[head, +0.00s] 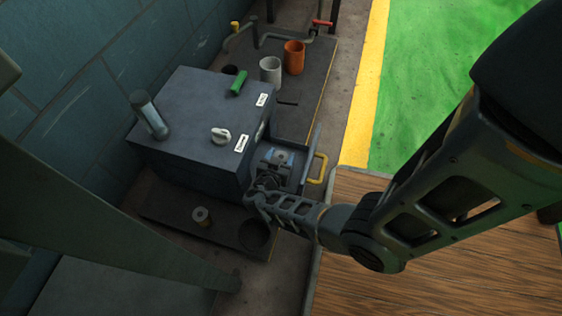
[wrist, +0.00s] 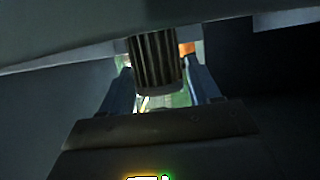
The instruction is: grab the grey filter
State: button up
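The grey filter (wrist: 155,62) is a dark, ribbed cylinder, seen upright in the upper middle of the wrist view. My gripper (head: 276,158) is at the open front of the dark box (head: 200,120) in the head view, by a drawer-like part with a yellow handle. In the wrist view its two bluish fingers stand apart, one to each side of the filter. The gripper looks open, and I see no clear contact with the filter. The filter cannot be made out in the head view, where the gripper and box cover that area.
A green item (head: 238,83), a white knob (head: 221,135) and a clear tube (head: 148,114) are on the box. Behind it are a grey cup (head: 270,71) and an orange cup (head: 294,57). The yellow handle (head: 319,168) is close to my gripper.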

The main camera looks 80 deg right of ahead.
jog(key=c, duration=0.7)
jog(key=shift+r, duration=0.1)
